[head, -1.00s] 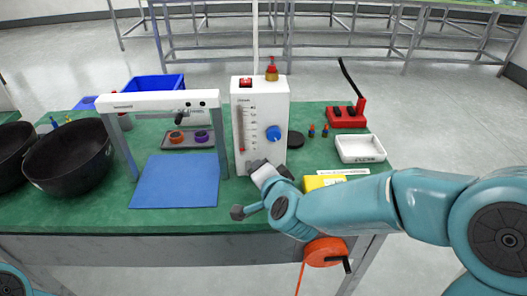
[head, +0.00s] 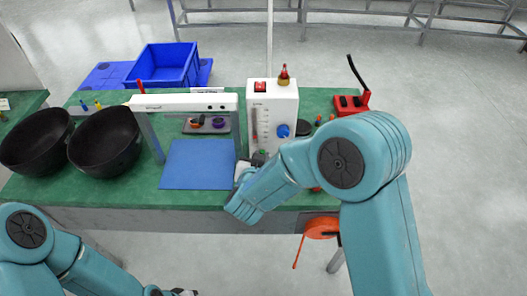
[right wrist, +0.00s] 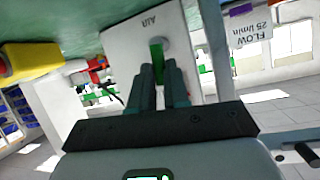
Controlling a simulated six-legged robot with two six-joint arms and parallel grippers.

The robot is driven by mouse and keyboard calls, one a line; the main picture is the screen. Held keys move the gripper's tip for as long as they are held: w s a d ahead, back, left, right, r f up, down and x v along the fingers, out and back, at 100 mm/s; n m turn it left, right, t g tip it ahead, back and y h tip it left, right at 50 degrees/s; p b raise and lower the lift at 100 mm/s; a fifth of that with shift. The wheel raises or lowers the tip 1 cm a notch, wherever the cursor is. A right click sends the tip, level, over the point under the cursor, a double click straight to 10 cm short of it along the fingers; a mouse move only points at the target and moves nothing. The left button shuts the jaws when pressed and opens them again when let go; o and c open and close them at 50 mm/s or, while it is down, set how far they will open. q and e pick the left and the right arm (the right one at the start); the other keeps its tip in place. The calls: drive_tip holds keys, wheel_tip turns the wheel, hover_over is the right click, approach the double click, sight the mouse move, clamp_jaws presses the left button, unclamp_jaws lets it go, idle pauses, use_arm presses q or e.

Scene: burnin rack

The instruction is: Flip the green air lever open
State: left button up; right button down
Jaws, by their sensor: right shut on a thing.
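The white flow box (head: 273,108) with a blue knob (head: 283,131) and a red switch stands upright on the green bench. In the right wrist view its face (right wrist: 140,42) reads "AIR" beside the green lever (right wrist: 157,62). My right gripper (right wrist: 160,82) is shut on that lever, with the fingers on either side of it. In the head view my right gripper (head: 252,163) is at the foot of the box front, partly hidden by my arm. My left gripper (head: 178,292) is at the bottom edge, too cut off to judge.
A blue mat (head: 196,165) under a white-topped frame (head: 184,102) lies left of the box. Black bowls (head: 105,140) and a blue bin (head: 163,66) are further left. A red-based device (head: 351,104) stands right. An orange reel (head: 321,228) hangs at the bench front.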

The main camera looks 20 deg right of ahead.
drive_tip(key=shift+a+n+h+p, duration=0.25)
drive_tip(key=shift+n+h+p, duration=0.15)
drive_tip(key=shift+n+p, duration=0.1)
idle(0.3)
drive_tip(key=c, duration=1.1)
unclamp_jaws()
drive_tip(key=shift+w, duration=0.1)
drive_tip(key=v, duration=1.6)
drive_tip(key=shift+a, duration=0.2)
drive_tip(key=shift+s+f, duration=0.1)
drive_tip(key=shift+s, duration=0.15)
